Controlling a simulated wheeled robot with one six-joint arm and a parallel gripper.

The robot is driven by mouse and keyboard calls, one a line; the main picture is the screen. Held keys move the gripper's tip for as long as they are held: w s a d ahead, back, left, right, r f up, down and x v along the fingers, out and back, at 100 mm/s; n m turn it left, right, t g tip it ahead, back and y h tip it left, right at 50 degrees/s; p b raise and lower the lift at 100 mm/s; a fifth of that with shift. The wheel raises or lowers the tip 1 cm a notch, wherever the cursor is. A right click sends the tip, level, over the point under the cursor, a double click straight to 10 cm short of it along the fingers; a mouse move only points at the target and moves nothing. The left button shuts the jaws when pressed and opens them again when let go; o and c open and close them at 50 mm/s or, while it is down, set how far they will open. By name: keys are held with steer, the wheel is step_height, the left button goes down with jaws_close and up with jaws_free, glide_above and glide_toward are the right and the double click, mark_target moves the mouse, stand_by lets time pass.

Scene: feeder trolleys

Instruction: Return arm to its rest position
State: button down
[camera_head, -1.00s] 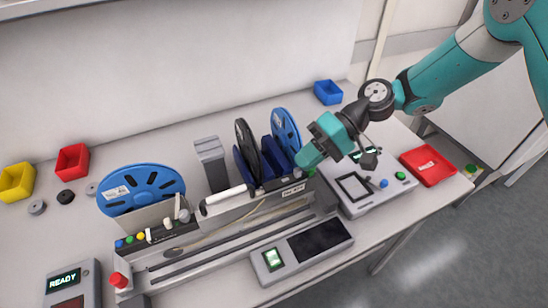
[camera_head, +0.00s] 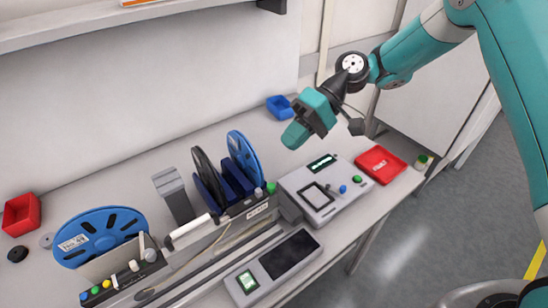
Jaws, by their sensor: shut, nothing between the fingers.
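My gripper (camera_head: 291,139) hangs in the air above the back right part of the bench, at the end of my teal arm. It is apart from everything around it and holds nothing. Below it stands the grey device with a display and a green button (camera_head: 322,189). To its lower left are the upright blue reel (camera_head: 244,158) and the black reel (camera_head: 208,178) in their rack. The fingertips are small in this view.
A red tray (camera_head: 380,164) lies on the right of the bench, and a blue bin (camera_head: 280,108) stands at the back. A large blue reel (camera_head: 97,237) and a red bin (camera_head: 21,215) are at the left. A shelf (camera_head: 110,22) runs along the upper wall.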

steer(key=s+d+r+t+h+b, duration=0.1)
steer(key=s+d+r+t+h, duration=0.15)
steer(key=s+r, duration=0.75)
steer(key=s+d+t+h, duration=0.2)
steer(key=s+d, duration=0.3)
steer(key=s, duration=0.6)
steer(key=shift+s+d+f+n+t+h+b, duration=0.15)
steer(key=shift+s+f+n+t+h+b, duration=0.2)
steer(key=shift+t, duration=0.4)
